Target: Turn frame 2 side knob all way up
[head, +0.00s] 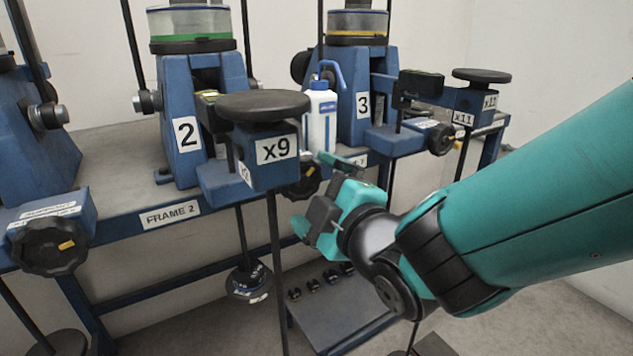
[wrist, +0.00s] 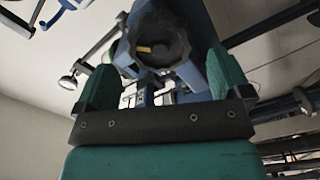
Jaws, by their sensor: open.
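The side knob (head: 303,180) of frame 2 (head: 181,120) is black and lobed. In the head view it sits at the right end of the frame's blue block and is partly hidden. My gripper (head: 318,192) is open just to the right of it. In the wrist view the knob (wrist: 160,32) faces the camera, with a yellow mark on its left part. It lies between and beyond the two green fingers of my gripper (wrist: 170,72). No contact between fingers and knob is visible.
A beam marked x9 (head: 277,149) with a round black top juts forward beside my gripper. A white and blue bottle (head: 319,118) stands behind. Frame 3 (head: 362,105) is to the right, with its own knob (head: 440,139). A weight (head: 249,281) hangs below the bench.

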